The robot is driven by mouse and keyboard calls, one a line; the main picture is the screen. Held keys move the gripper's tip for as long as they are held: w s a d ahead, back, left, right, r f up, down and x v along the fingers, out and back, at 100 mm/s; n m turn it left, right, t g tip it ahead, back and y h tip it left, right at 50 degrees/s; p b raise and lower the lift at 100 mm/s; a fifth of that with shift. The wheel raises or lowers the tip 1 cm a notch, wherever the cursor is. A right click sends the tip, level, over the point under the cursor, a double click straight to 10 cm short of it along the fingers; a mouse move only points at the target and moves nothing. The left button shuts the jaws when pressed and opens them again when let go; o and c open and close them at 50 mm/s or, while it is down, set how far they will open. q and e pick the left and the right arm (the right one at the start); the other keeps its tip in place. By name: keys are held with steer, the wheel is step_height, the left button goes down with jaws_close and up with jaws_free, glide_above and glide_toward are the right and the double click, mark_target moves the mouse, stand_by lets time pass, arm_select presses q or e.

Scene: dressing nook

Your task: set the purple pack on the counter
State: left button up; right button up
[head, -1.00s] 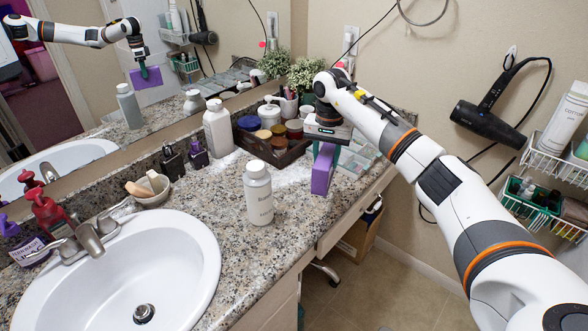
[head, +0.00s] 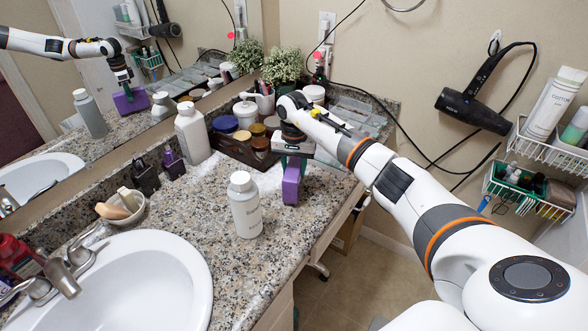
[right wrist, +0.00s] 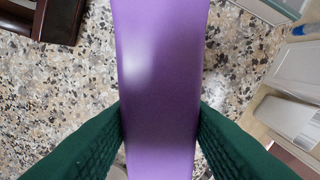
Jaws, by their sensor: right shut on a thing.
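The purple pack (head: 291,182) is a narrow upright block in the head view, at the right part of the granite counter (head: 215,215). My right gripper (head: 293,163) is shut on its upper part from above. In the right wrist view the pack (right wrist: 160,75) lies between the two green fingers (right wrist: 160,128), with speckled counter beneath. The pack's lower end is at or just above the counter; I cannot tell if it touches. My left gripper is not in view.
A white bottle (head: 245,205) stands left of the pack. A dark tray of jars (head: 245,150) is behind it. The counter's front edge is close on the right. A sink (head: 125,285) is at left. A hair dryer (head: 472,108) hangs on the wall.

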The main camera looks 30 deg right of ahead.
steer(key=shift+f, duration=0.55)
steer(key=shift+f, duration=0.2)
steer(key=o, duration=1.2)
step_height(320, 180, up, 12)
steer(key=shift+r+b, duration=0.2)
steer(key=shift+b, duration=0.5)
